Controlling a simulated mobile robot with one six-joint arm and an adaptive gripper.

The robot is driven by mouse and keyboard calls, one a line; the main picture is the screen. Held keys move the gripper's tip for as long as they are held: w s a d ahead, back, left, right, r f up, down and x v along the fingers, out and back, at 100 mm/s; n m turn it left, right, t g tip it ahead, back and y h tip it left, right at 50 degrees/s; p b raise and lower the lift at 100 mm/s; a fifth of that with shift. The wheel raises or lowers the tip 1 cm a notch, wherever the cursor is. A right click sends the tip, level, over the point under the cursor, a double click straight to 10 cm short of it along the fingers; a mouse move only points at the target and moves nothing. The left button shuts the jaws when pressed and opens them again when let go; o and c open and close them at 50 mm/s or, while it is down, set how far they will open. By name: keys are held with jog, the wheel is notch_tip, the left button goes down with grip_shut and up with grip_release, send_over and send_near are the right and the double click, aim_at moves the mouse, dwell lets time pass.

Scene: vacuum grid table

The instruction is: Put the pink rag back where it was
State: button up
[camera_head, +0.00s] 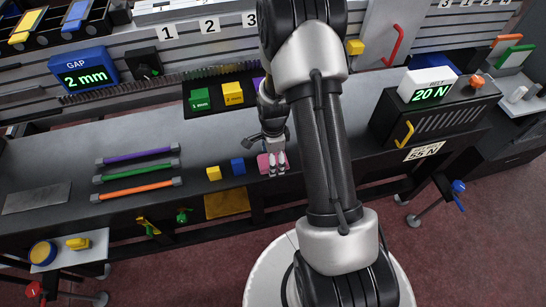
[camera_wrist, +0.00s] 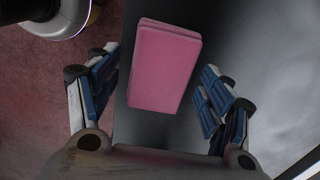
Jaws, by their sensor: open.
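The pink rag (camera_wrist: 164,66) is a folded rectangular pad in the wrist view, lying on the dark table top, slightly tilted, near the table's edge. My gripper (camera_wrist: 160,100) is open, with one blue-padded finger on each side of the rag and a gap between each finger and the rag. In the head view my gripper (camera_head: 278,170) is over the front part of the dark table (camera_head: 70,170), and the pink rag (camera_head: 264,164) shows partly behind its fingers. The exact height of the fingers above the rag cannot be told.
Purple, green and orange rods (camera_head: 138,189) lie further left. A black box with a "20 N" display (camera_head: 433,93) stands at the right. The table is clear between the rods and the grey plate (camera_head: 37,197).

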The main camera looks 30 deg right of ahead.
jog(key=shift+r, duration=0.1)
notch_tip(320, 180, up, 12)
jog(key=p, duration=0.4)
dwell(0.6)
